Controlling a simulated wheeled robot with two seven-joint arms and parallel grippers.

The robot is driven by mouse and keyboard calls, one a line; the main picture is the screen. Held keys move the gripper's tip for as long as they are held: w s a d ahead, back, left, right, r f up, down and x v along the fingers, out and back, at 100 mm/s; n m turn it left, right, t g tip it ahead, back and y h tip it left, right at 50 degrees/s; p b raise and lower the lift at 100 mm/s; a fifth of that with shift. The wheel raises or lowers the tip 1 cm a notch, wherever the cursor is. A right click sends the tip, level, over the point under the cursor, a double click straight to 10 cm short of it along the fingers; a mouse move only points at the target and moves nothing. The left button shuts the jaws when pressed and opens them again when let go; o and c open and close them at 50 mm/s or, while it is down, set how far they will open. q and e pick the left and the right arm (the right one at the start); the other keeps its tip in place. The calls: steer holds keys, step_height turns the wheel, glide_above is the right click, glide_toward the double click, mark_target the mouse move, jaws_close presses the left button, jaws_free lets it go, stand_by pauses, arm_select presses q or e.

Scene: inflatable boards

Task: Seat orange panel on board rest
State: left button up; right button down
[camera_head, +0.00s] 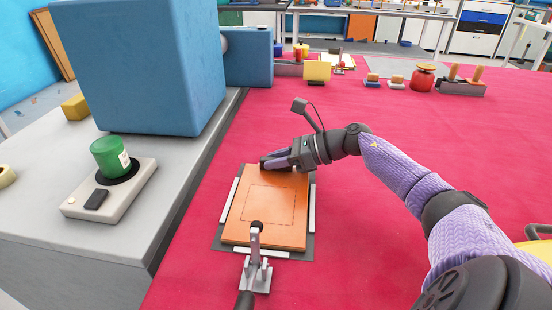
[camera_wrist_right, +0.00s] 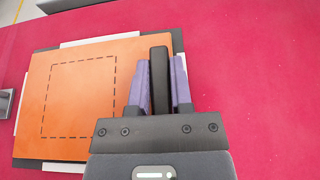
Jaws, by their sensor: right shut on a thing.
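The orange panel (camera_head: 265,206), with a dashed square on its face, lies flat on the dark grey board rest (camera_head: 305,243), whose white edge strips show around it. In the wrist view the panel (camera_wrist_right: 80,100) also lies among the white strips. My right gripper (camera_head: 275,161) is at the panel's far edge in the head view. Its two purple fingers (camera_wrist_right: 159,85) are shut on a black bar (camera_wrist_right: 159,80); I cannot tell what the bar is fixed to. A metal toggle clamp (camera_head: 256,262) stands at the near edge, its black tip over the panel. My left gripper is not in view.
To the left, a grey bench (camera_head: 120,225) carries a large blue block (camera_head: 145,65) and a beige device (camera_head: 110,190) with a green jar (camera_head: 110,156). Several small items stand at the table's far side. The red table (camera_head: 400,125) is clear around the far right.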

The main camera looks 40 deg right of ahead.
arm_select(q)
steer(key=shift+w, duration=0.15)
arm_select(e)
steer(key=c, duration=0.8)
jaws_free()
steer(key=o, duration=0.4)
steer(key=shift+c, duration=0.2)
steer(key=shift+o, duration=0.4)
steer(key=o, duration=0.4)
steer(key=shift+c, duration=0.2)
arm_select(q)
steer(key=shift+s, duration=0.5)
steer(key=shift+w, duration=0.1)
arm_select(e)
steer(key=shift+r, duration=0.1)
